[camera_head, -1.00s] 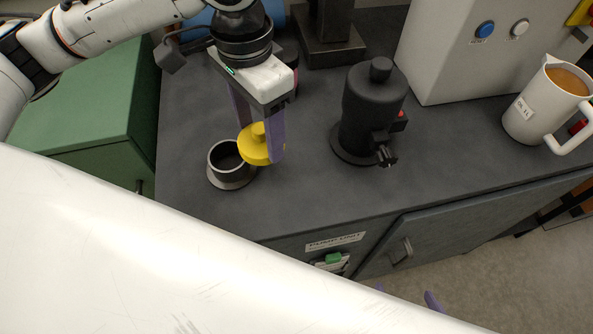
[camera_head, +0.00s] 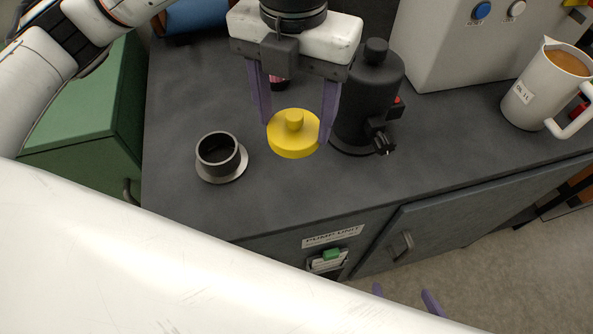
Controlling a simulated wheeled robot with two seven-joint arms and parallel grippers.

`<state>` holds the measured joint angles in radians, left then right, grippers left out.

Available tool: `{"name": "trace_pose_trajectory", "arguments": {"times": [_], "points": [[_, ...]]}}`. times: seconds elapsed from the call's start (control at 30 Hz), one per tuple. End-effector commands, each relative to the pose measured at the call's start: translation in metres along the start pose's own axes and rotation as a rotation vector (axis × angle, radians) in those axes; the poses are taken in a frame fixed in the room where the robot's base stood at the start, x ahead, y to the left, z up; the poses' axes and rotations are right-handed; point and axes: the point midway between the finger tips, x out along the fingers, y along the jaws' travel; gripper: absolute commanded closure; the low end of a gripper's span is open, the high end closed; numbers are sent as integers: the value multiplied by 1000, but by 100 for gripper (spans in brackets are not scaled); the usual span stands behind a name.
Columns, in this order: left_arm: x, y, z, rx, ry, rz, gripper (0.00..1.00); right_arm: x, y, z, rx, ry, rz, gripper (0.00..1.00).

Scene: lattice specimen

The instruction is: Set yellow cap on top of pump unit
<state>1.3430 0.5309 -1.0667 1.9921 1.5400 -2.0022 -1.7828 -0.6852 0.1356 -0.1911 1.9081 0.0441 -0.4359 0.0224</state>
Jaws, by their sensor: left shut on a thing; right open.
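The yellow cap (camera_head: 293,146), a round disc with a small knob on top, is held between the purple fingers of my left gripper (camera_head: 295,128). It hangs knob up above the dark counter, left of the black machine. The label PUMP UNIT (camera_head: 333,236) is on the front of the dark grey cabinet (camera_head: 277,247), below the countertop (camera_head: 270,195). My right gripper (camera_head: 404,296) shows only its two purple fingertips at the bottom edge, apart and empty.
An open dark cup-shaped fitting on a round flange (camera_head: 221,172) stands left on the counter. A black machine with a knobbed top (camera_head: 370,100) stands just right of my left gripper. A white jug (camera_head: 535,92) and a pale box (camera_head: 450,45) stand further right. The counter's front middle is clear.

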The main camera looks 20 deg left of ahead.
Motion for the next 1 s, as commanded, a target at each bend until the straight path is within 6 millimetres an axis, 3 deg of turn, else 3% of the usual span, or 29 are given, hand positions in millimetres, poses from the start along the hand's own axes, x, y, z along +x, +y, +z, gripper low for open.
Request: {"name": "trace_pose_trajectory", "arguments": {"times": [0.2, 0.43, 0.67, 0.87, 1.0], "points": [[10, -4, -1, 145, 4, 2, 60, 2, 0, 1, 0, 2, 0, 17], [51, -3, -1, 149, 3, 3, 60, 5, 1, 3, 0, 3, 0, 17], [70, -3, -1, 147, 2, 2, 60, 5, 1, 4, 0, 3, 1, 17], [97, -3, -1, 146, 3, 2, 60, 7, 1, 6, 0, 2, 1, 17], [99, -3, -1, 147, 0, 2, 60, 7, 1, 6, 0, 2, 1, 17]]}}
